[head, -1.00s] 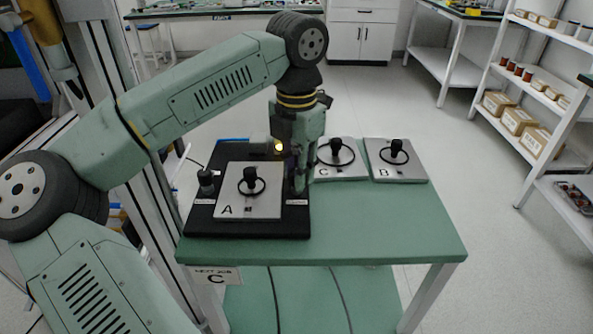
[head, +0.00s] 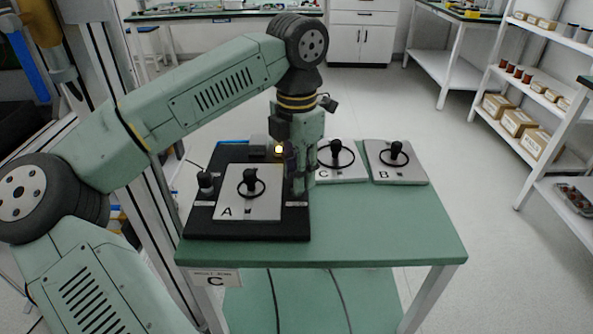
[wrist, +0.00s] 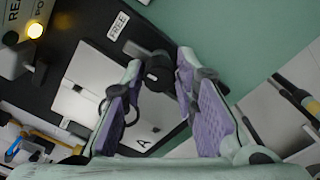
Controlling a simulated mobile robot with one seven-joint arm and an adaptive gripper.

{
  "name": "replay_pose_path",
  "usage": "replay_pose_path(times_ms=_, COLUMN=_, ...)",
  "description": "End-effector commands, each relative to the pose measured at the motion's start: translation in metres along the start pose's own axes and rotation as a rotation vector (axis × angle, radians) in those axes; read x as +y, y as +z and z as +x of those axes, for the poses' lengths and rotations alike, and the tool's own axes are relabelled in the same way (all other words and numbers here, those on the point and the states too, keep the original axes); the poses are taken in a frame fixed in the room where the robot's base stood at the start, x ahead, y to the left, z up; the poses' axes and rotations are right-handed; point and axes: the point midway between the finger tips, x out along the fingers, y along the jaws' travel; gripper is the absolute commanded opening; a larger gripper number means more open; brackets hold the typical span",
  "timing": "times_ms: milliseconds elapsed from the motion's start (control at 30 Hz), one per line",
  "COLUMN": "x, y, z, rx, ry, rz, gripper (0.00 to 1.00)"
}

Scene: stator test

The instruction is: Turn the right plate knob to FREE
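The right plate knob (wrist: 159,72) is black and sits between my fingertips in the wrist view. A dark bar on it points up-left, toward the white FREE label (wrist: 118,25). My gripper (wrist: 160,66) has its purple pads close on both sides of the knob and appears shut on it; the exact contact is hard to see. In the head view my gripper (head: 299,188) points down at the right edge of the black fixture (head: 270,232) and hides this knob. Plate A (head: 232,205), grey with a ring handle, lies on the fixture. The left plate knob (head: 206,182) stands on its left side.
Plate C (head: 350,174) and plate B (head: 408,174) lie at the back right of the green table (head: 390,225). A lamp (head: 278,150) glows yellow behind the fixture. The table's front right is clear.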

Motion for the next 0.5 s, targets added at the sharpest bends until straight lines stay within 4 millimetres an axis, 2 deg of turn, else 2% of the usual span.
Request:
replay_pose_path(times_ms=200, x=0.0002, y=-0.0002, z=0.0002, rx=0.001, ry=0.000, rz=-0.001, gripper=0.43)
replay_pose_path(times_ms=500, x=0.0004, y=-0.0003, z=-0.0012, rx=0.001, ry=0.001, rz=-0.001, gripper=0.43)
